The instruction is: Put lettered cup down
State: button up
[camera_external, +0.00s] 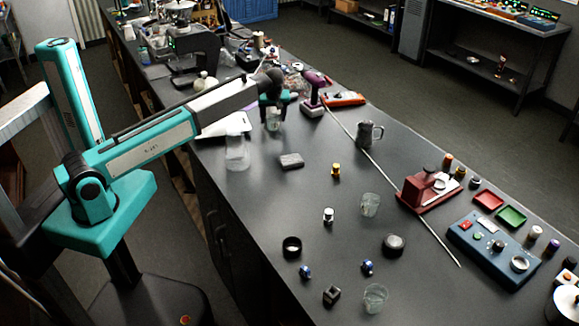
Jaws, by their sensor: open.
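My gripper (273,103) is at the end of the teal and grey arm, low over the far part of the dark workbench (310,225). It is open. A small pale cup (273,121) is directly below it, at or between the fingertips. The cup looks upright and seems to stand on the bench, but its upper part is hidden by the gripper. No lettering can be read at this size, so I cannot tell for sure that it is the lettered cup.
A clear container (237,152) stands to the left of the gripper. Clear glasses (370,205) and small parts are spread nearer. A thin rod (385,175) crosses the bench.

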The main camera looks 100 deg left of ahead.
jog(key=shift+r, duration=0.2)
jog(key=b+v, duration=0.2)
jog(key=v, duration=1)
jog(key=shift+b, duration=0.35)
jog(key=shift+w+d+f, duration=0.1)
jog(key=shift+d+f, duration=0.05)
jog(key=shift+f, duration=0.05)
